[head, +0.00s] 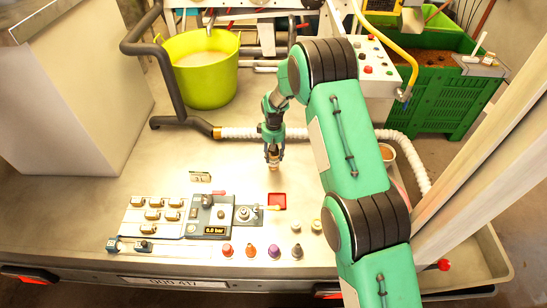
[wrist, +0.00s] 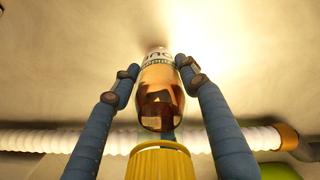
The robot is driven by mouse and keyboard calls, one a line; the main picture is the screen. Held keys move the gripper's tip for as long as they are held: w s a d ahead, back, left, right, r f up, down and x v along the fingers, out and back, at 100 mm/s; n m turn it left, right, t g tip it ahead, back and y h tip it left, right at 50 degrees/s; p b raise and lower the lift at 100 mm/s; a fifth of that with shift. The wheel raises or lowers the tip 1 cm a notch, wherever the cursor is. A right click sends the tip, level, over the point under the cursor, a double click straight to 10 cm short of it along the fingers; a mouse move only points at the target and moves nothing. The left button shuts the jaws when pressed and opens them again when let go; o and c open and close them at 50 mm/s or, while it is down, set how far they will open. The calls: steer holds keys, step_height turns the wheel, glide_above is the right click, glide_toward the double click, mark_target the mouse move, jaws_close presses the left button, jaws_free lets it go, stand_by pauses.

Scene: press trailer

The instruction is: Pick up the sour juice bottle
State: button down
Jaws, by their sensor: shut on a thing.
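The sour juice bottle (wrist: 160,98) is amber-brown with a pale label carrying dark letters, partly readable and upside down in the wrist view. A yellow ribbed part (wrist: 160,160), which looks like its cap, is nearest the wrist camera. My gripper (wrist: 158,74) has one blue finger on each side of the bottle and is shut on it. In the head view my gripper (head: 273,149) points down over the metal table, with the small bottle (head: 274,161) between its fingers. I cannot tell whether the bottle's base touches the table.
A white ribbed hose (head: 310,133) runs behind the gripper. A yellow-green bucket (head: 207,85) stands at the back left. A control panel (head: 211,218), a small red tray (head: 277,201) and several coloured knobs lie nearer. A cup (head: 387,152) is to the right.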

steer(key=shift+r, duration=0.15)
steer(key=s+d+r+p, duration=0.1)
steer(key=s+d+r, duration=0.1)
steer(key=s, duration=0.5)
steer(key=s+d+r+p, duration=0.1)
steer(key=s+d+r, duration=0.1)
steer(key=s, duration=0.6)
steer(key=shift+s+r+p, duration=0.2)
steer(key=shift+r+p, duration=0.1)
steer(key=shift+r, duration=0.1)
steer(key=shift+r, duration=0.1)
stand_by(0.5)
